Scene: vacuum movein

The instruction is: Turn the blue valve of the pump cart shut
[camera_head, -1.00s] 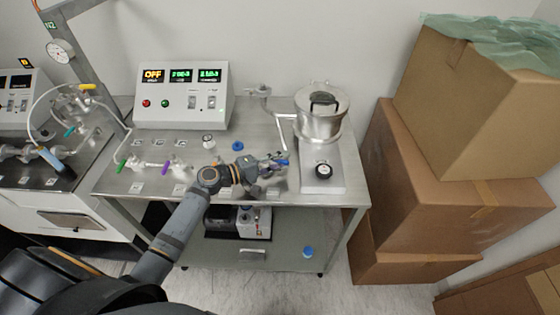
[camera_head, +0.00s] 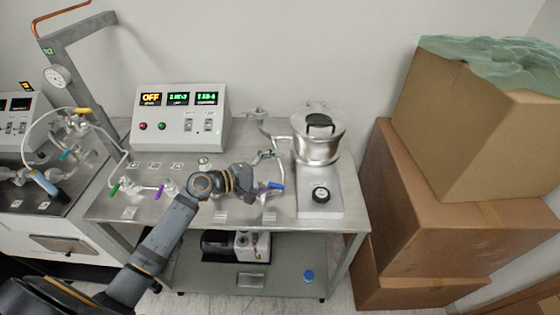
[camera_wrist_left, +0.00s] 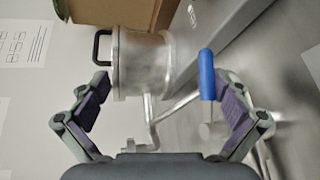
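The blue valve (camera_head: 276,186) is on the glass line at the right part of the cart top (camera_head: 225,207), left of the metal chamber. My left gripper (camera_head: 266,174) is beside it, with its fingers spread apart. In the left wrist view the blue valve handle (camera_wrist_left: 206,75) stands upright between the open fingers of my left gripper (camera_wrist_left: 165,100), close to the right-hand finger. I see a small gap there, though contact is hard to judge. Part of the glass line is hidden behind my gripper. My right gripper is not in view.
A metal chamber (camera_head: 318,145) stands right of the valve, with a black knob (camera_head: 320,195) before it. Green (camera_head: 114,190) and purple (camera_head: 160,191) valves sit to the left. A control box (camera_head: 180,118) is behind. Cardboard boxes (camera_head: 435,215) stack close on the right.

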